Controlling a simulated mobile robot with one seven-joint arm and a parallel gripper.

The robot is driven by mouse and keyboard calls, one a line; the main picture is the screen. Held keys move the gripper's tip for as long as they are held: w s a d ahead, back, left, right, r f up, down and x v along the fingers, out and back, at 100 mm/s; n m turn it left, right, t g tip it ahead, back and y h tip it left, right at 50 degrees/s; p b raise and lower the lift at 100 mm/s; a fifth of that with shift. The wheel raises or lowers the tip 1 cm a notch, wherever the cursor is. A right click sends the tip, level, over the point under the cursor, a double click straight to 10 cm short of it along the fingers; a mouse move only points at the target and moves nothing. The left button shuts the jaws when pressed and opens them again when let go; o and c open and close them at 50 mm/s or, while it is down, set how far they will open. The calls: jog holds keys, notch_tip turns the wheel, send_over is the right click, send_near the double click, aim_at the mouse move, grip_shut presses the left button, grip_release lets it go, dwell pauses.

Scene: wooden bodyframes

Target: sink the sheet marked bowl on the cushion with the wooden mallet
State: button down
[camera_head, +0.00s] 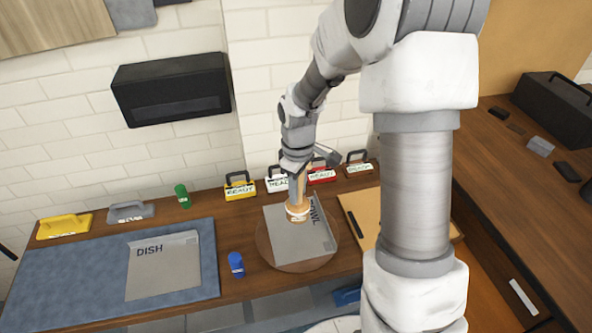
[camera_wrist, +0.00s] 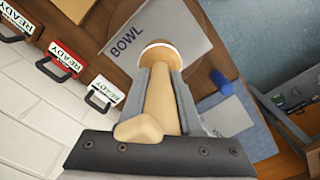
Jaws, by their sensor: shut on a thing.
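The grey sheet marked BOWL (camera_head: 285,238) lies flat on the round brown cushion (camera_head: 302,267) in the head view. It also shows in the wrist view (camera_wrist: 190,28), its lettering left of the mallet. My gripper (camera_head: 298,178) is above the cushion, shut on the wooden mallet (camera_head: 298,212). In the wrist view the fingers of my gripper (camera_wrist: 163,85) flank the pale handle of the mallet (camera_wrist: 158,100). The mallet's head points down over the sheet and hides part of it. I cannot tell whether the head touches the sheet.
A grey sheet marked DISH (camera_head: 165,268) lies on a blue mat (camera_head: 60,285) to the left. A blue bottle (camera_head: 236,264) stands between mat and cushion. A green bottle (camera_head: 183,196) and several READY-labelled holders, one yellow (camera_head: 240,190), line the back by the wall.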

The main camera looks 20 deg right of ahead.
aim_at(297, 208)
jog(key=r+n, duration=0.1)
jog(key=n, duration=0.1)
jog(key=r+n, duration=0.1)
jog(key=n, duration=0.1)
jog(key=r+n+p, duration=0.1)
jog(key=n, duration=0.1)
jog(key=shift+w+r, duration=0.1)
jog(key=shift+w, duration=0.15)
notch_tip(297, 208, up, 2)
jog(key=n, duration=0.5)
jog(key=shift+w+p, duration=0.15)
jog(key=shift+p, duration=0.15)
jog(key=shift+f+n+b, duration=0.3)
jog(key=shift+f+b, duration=0.9)
jog(key=shift+f, duration=0.25)
notch_tip(297, 208, down, 10)
jog(key=b, duration=0.7)
jog(key=shift+f, duration=0.1)
jog(key=shift+r+p, duration=0.6)
jog(key=shift+r, duration=0.15)
notch_tip(297, 208, up, 9)
jog(key=p, duration=0.7)
jog(key=shift+f, duration=0.35)
